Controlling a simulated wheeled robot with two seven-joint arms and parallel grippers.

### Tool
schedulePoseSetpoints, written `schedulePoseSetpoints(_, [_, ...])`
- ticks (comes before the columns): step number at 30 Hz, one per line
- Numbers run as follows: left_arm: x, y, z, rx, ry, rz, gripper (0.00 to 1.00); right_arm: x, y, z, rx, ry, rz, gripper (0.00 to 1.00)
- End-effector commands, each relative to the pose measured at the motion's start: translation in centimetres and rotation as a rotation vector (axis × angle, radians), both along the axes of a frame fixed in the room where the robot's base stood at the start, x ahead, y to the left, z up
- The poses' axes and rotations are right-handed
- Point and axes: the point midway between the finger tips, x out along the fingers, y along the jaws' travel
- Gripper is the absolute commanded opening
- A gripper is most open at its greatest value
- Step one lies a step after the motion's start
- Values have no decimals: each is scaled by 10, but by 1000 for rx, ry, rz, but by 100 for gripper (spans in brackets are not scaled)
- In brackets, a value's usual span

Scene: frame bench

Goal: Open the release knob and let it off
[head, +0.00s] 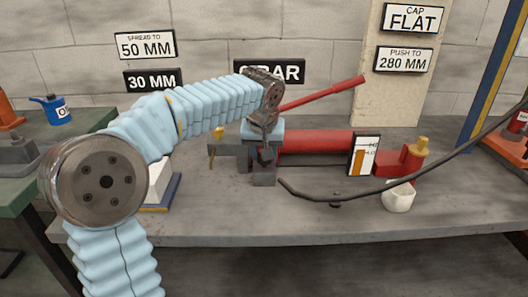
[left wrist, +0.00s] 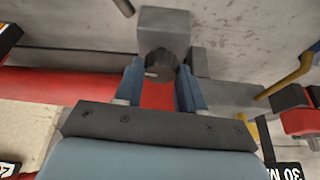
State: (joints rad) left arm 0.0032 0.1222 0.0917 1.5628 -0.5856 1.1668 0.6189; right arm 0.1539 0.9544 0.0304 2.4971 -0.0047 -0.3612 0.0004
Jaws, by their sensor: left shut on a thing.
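The release knob (left wrist: 160,62) is a small dark round part at the grey end block (left wrist: 164,24) of the red hand pump (left wrist: 60,82). In the left wrist view the two blue-grey fingers of my left gripper (left wrist: 160,74) stand on either side of the knob, shut on it. In the head view my left gripper (head: 264,148) reaches down at the left end of the pump's red cylinder (head: 318,141), and the knob is mostly hidden there. The pump's red lever (head: 325,93) slants up to the right. My right gripper is not in view.
A gauge card (head: 363,156), a red part with a yellow top (head: 412,160) and a white cup (head: 398,197) stand to the right on the grey bench (head: 225,215). A dark hose (head: 440,165) curves across the right side. The front of the bench is mostly clear.

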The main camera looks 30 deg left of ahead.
Motion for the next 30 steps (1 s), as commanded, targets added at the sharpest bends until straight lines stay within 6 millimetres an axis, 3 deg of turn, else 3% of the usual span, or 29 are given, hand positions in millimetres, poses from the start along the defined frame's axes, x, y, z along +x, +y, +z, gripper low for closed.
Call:
schedulePoseSetpoints(5, [0,0,0,0,-1,0,9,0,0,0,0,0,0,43])
schedulePoseSetpoints(6, [0,0,0,0,-1,0,42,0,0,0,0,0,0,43])
schedulePoseSetpoints(11, [0,0,0,0,0,-1,65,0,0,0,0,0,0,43])
schedulePoseSetpoints(22, [-2,-1,8,0,-2,-2,65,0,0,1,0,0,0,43])
schedulePoseSetpoints(26, [-10,-5,30,-1,-4,-1,65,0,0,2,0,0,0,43])
schedulePoseSetpoints(30, [-22,-11,63,-1,-6,-2,65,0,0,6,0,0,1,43])
